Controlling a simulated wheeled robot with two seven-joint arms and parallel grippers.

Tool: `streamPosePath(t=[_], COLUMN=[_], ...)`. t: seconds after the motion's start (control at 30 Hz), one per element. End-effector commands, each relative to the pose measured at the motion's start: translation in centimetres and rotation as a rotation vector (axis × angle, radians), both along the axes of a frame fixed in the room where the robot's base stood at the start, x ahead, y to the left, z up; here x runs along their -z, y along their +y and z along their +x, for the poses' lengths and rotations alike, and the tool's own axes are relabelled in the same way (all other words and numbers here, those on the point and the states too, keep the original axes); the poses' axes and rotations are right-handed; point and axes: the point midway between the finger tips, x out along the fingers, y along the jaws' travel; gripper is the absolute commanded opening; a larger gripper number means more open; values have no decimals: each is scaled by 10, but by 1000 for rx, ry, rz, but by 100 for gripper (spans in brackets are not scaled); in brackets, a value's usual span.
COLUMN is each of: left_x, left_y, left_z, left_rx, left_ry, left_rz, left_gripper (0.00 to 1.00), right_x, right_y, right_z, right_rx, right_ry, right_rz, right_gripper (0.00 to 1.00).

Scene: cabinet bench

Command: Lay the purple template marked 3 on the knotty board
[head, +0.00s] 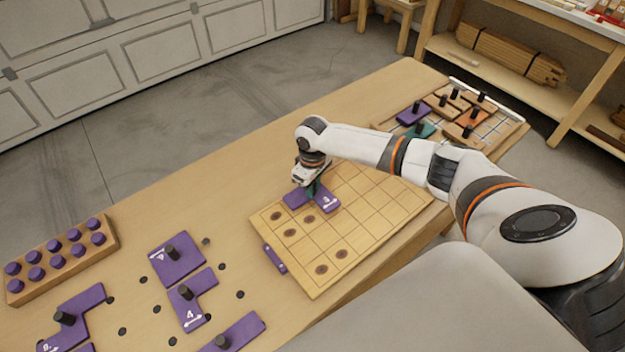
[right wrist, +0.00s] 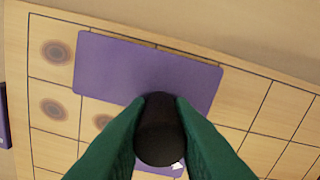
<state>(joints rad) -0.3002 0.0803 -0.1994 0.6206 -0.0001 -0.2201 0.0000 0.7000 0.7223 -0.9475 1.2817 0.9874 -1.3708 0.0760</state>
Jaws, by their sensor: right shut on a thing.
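The purple template marked 3 (head: 329,204) is at the far left part of the knotty board (head: 375,205), a pale gridded board with several dark round knots. My right gripper (head: 313,188) is above the template, its green fingers shut on the template's black knob (right wrist: 158,130). In the right wrist view the template (right wrist: 150,72) lies over the board's squares, with knots showing to its left and below. The fingers hide part of it. I cannot tell whether it touches the board. My left gripper is not in view.
Other purple templates with black knobs (head: 178,258) lie at the front left, near a wooden block of purple pegs (head: 62,255). A small purple piece (head: 275,258) is at the board's left edge. A rack of coloured templates (head: 470,118) stands at the far right.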

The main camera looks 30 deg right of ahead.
Motion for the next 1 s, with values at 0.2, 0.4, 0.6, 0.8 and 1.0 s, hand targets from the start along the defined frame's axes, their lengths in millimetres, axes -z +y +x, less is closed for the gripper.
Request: streamPosePath(t=[0.2, 0.4, 0.6, 0.8, 1.0], left_x=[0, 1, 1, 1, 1], left_y=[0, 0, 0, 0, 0], left_z=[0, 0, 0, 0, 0], left_rx=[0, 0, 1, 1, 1], left_ry=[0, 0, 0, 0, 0], left_rz=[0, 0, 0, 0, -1], left_gripper=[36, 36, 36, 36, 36], right_x=[0, 3, 9, 11, 11], right_y=[0, 0, 1, 0, 0], right_z=[0, 0, -1, -1, 0], right_rx=[0, 0, 0, -1, -1], right_ry=[0, 1, 2, 1, 1], right_rz=[0, 0, -1, 0, 0], right_gripper=[0, 0, 0, 0, 0])
